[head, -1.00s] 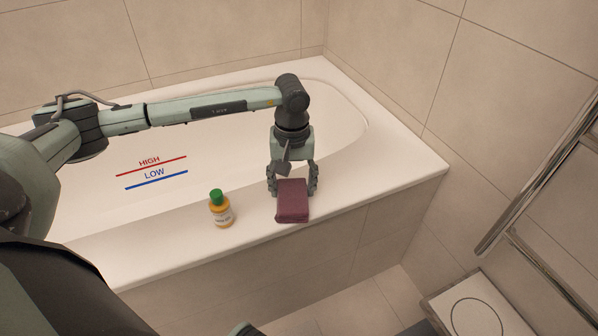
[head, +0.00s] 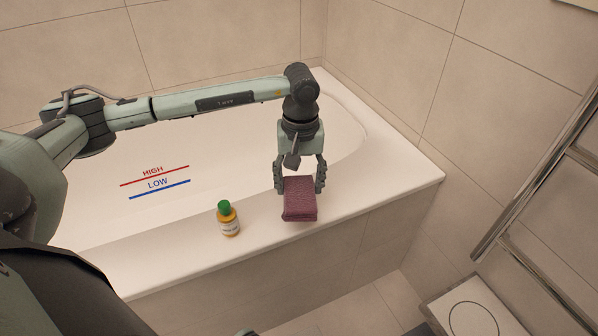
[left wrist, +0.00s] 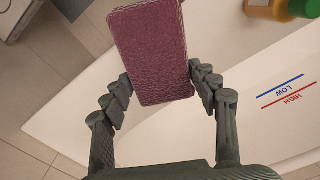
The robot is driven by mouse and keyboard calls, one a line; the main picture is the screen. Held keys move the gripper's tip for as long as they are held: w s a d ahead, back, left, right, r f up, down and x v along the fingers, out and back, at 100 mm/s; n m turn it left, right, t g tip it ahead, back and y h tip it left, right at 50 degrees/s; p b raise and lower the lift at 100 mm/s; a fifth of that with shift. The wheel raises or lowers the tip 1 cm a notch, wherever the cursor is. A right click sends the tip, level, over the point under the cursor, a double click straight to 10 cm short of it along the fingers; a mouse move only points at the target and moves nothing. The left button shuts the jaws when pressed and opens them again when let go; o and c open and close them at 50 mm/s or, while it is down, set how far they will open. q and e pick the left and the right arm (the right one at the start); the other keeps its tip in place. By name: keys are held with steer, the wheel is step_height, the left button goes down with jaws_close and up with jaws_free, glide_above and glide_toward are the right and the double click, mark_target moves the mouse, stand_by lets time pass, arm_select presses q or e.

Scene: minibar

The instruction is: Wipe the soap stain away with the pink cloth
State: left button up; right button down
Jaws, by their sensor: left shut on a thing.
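The pink cloth (head: 300,201) is a folded, dark-pink rectangular pad. My left gripper (head: 300,187) points down above the front rim of the bathtub (head: 390,190) and is shut on the cloth, with one finger on each long side. In the left wrist view the cloth (left wrist: 152,50) sits between the two fingertips (left wrist: 160,78). The cloth looks slightly raised above the rim. I cannot make out a soap stain in either view; the patch under the cloth is hidden. My right gripper is not in view.
A small yellow bottle with a green cap (head: 228,218) stands on the rim left of the cloth. Red HIGH and blue LOW lines (head: 157,183) mark the tub's inner wall. A metal rail (head: 535,180) is at the right. The rim right of the cloth is clear.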

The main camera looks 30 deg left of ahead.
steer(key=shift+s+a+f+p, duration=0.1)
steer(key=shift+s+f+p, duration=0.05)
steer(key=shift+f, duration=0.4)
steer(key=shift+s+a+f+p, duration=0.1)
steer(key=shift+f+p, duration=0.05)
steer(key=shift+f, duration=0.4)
